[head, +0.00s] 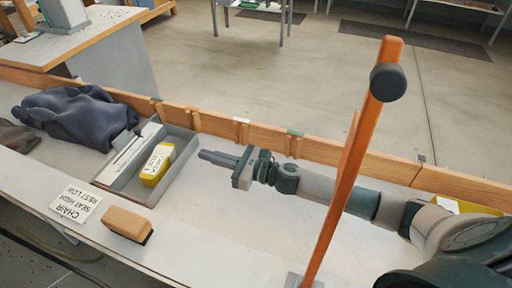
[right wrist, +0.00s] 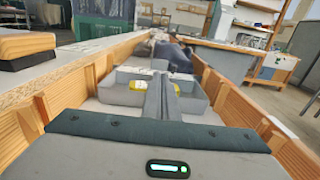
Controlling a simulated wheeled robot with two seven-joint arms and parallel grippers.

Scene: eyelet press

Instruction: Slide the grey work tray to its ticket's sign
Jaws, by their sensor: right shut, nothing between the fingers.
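The grey work tray (head: 179,175) lies on the pale bench left of centre in the head view. It holds a yellow block (head: 157,165) with a white label and, along its left side, a long white printed strip (head: 132,149). In the right wrist view the tray (right wrist: 197,105) is straight ahead, partly hidden by the fingers. A white card (head: 75,203) reading "CHAIR SEAT HIGH REST LOW", upside down, lies left of the tray. My right gripper (head: 203,155) is shut and empty, its tips close to the tray's right wall; contact is unclear. My left gripper is not in view.
A wooden rail (head: 220,126) runs along the bench's far edge. Dark cloth (head: 80,112) is heaped beyond the tray at left. A wood-topped brush (head: 128,224) lies near the front edge. An orange post (head: 345,175) stands in front of my right arm.

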